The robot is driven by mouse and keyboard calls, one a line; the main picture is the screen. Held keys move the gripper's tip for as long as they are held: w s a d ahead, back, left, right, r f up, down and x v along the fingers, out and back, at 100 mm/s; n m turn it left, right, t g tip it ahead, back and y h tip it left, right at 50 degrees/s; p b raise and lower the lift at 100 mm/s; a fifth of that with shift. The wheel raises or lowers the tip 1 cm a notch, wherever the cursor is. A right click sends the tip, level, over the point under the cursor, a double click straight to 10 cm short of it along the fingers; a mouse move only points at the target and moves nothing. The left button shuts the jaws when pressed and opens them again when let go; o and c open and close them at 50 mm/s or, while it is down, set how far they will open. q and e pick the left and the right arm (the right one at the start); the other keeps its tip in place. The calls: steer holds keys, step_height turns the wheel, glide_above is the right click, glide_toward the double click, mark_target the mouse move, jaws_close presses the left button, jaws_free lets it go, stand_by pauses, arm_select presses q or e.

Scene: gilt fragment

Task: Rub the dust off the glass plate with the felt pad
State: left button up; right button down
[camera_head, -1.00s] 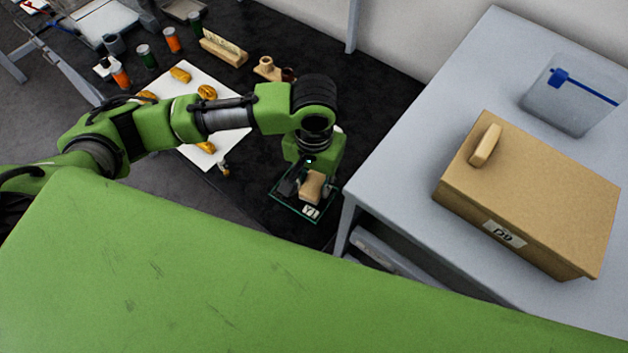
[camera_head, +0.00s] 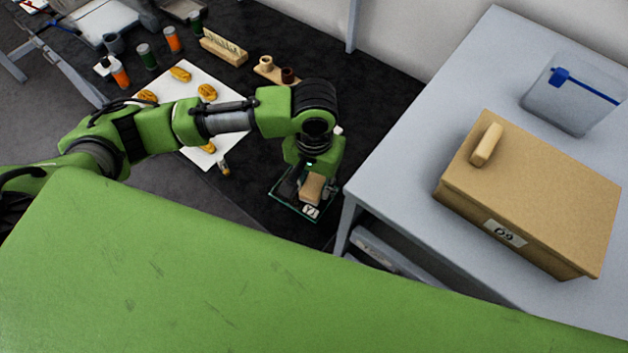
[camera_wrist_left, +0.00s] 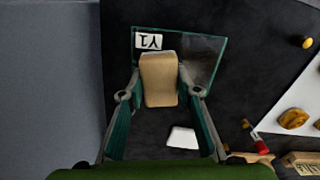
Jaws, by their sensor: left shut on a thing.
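The felt pad, a tan block (camera_wrist_left: 160,82), is between the fingers of my left gripper (camera_wrist_left: 161,75), which is shut on it. In the head view the pad (camera_head: 312,189) is low over the glass plate, partly under the gripper. Its underside is hidden, so I cannot tell whether it touches the glass. The glass plate (camera_wrist_left: 205,52) is a clear pane with greenish edges and a white label at one corner. My right gripper is not in view.
A small white piece (camera_wrist_left: 182,138) lies beside the plate. A white board (camera_head: 228,106) with several golden fragments, a slotted wooden block (camera_head: 223,48) and several small jars stand further left. A grey table (camera_head: 410,165) with a tan lidded box (camera_head: 545,190) and clear bin (camera_head: 565,105) is close right.

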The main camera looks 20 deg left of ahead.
arm_select(q)
steer(key=shift+f, duration=0.45)
